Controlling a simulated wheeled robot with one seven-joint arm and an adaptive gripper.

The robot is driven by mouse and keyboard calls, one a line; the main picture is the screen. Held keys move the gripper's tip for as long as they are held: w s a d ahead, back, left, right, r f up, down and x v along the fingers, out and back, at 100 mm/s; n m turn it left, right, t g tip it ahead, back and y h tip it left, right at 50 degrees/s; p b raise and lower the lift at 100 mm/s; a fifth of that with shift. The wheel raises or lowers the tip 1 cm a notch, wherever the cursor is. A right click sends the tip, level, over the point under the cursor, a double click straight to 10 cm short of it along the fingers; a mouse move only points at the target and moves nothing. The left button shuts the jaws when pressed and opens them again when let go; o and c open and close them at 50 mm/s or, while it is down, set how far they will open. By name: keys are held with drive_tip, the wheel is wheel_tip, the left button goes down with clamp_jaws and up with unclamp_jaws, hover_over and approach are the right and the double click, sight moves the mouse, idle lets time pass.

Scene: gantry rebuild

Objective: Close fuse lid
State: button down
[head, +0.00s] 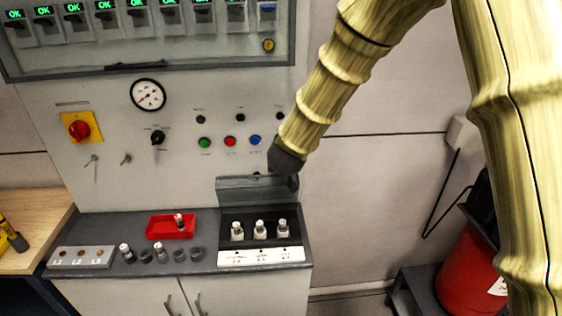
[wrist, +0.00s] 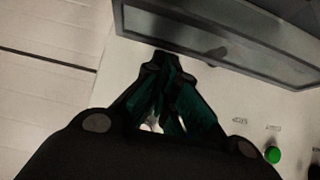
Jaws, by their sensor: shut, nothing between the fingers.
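The fuse lid (head: 245,189) is a dark grey panel standing upright, open, at the back of the fuse box. The fuse box (head: 262,258) has a pale labelled front edge and holds three white-capped fuses (head: 260,229) in a row, uncovered. My gripper (head: 287,167) is at the lid's upper right corner, partly in front of the panel; I cannot tell whether it touches the lid. In the wrist view the dark green fingers (wrist: 165,70) are together and empty. The lid is not clearly visible there.
A red tray (head: 158,232) with one fuse, loose fuses (head: 126,252) and dark sockets stand left on the counter. Green, red and blue buttons (head: 230,141) are on the wall panel just left of my gripper. A glazed cabinet (head: 150,70) hangs above. A red bin (head: 468,275) stands right.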

drive_tip(key=shift+x, duration=0.9)
drive_tip(key=shift+s+a, duration=0.1)
